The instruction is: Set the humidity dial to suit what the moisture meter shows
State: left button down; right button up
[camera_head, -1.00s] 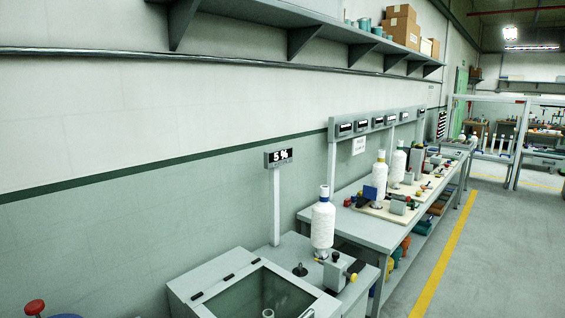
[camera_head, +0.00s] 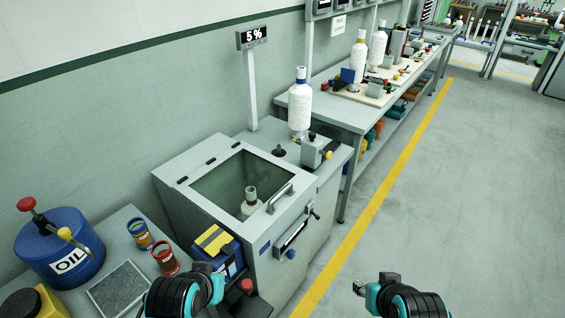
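The moisture meter (camera_head: 252,37) is a small black display on a grey post behind the glass-lidded cabinet (camera_head: 172,197); it reads 5 %. I cannot tell for sure which control is the humidity dial, and no setting is legible. My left gripper (camera_head: 208,269) is low in the picture, in front of the blue box. My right gripper (camera_head: 373,284) is over the floor, right of the cabinet. Their fingers are too unclear to judge. Neither visibly touches the controls.
A white cone (camera_head: 299,106) stands behind the cabinet. Another bobbin (camera_head: 250,203) shows through the lid, which has a handle (camera_head: 280,198). A blue OIL can (camera_head: 60,250), tins and a blue box (camera_head: 219,250) crowd the left bench. Open floor lies right of the yellow line.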

aim_at(291, 253)
jog(key=u, duration=1.6)
jog(key=l+u, duration=0.8)
jog(key=k+l+u, duration=0.15)
jog(key=l+u, duration=0.2)
jog(key=l, duration=0.15)
jog(key=k+l+u, duration=0.15)
jog(key=l+u, duration=0.25)
jog(key=k+l+u, duration=0.2)
jog(key=l+u, duration=0.2)
jog(key=k+l+u, duration=0.2)
jog(key=u, duration=0.2)
jog(key=k+l, duration=0.4)
jog(key=k+l+u, duration=0.15)
jog(key=k+l, duration=0.2)
jog(key=k, duration=0.25)
jog(key=k+l, duration=0.3)
jog(key=k, duration=0.25)
jog(key=k+l+u, duration=0.1)
jog(key=k+l, duration=0.25)
jog(key=k, duration=0.15)
